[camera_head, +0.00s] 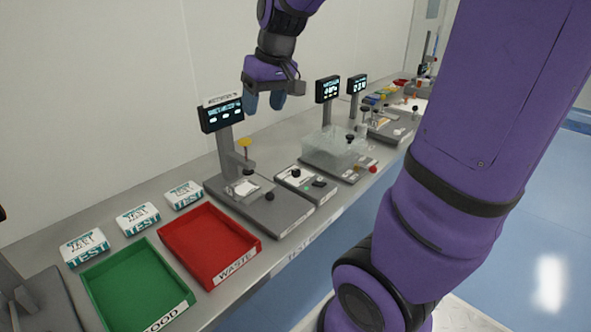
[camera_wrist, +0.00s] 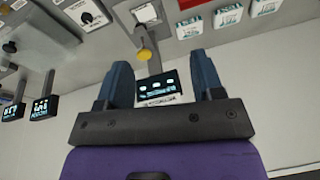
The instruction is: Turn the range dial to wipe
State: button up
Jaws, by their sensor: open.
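A grey box with a white label panel and a black knob (camera_head: 296,173) stands on the bench right of the nearest test station. It looks like the dial box, but its markings are too small to read. In the wrist view the black knob (camera_wrist: 87,17) with its pointer shows at the upper left. My gripper (camera_head: 264,101) is raised above the bench, behind and above the box, and apart from it. In the wrist view its two blue fingers (camera_wrist: 161,70) are spread with nothing between them.
The nearest station has a screen (camera_head: 221,114) on a post and a yellow knob (camera_head: 245,142). A red WASTE tray (camera_head: 258,245) and green tray (camera_head: 92,274) lie at the left, with white TEST packs (camera_head: 138,217) behind. A clear cover (camera_head: 333,147) and further screens (camera_head: 327,89) stand right.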

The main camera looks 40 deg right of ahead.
jog(key=w+d+f+g, duration=0.1)
jog(key=w+d+f, duration=0.8)
jog(key=d, duration=0.1)
jog(key=g+h, duration=0.1)
jog(key=g, duration=0.1)
send_over(295, 170)
notch_tip(295, 170, down, 12)
jog(key=shift+m, duration=0.4)
notch_tip(295, 170, down, 11)
jog(key=shift+s, duration=0.15)
jog(key=shift+c, duration=0.4)
jog(key=c, duration=0.8)
jog(key=shift+c, duration=0.2)
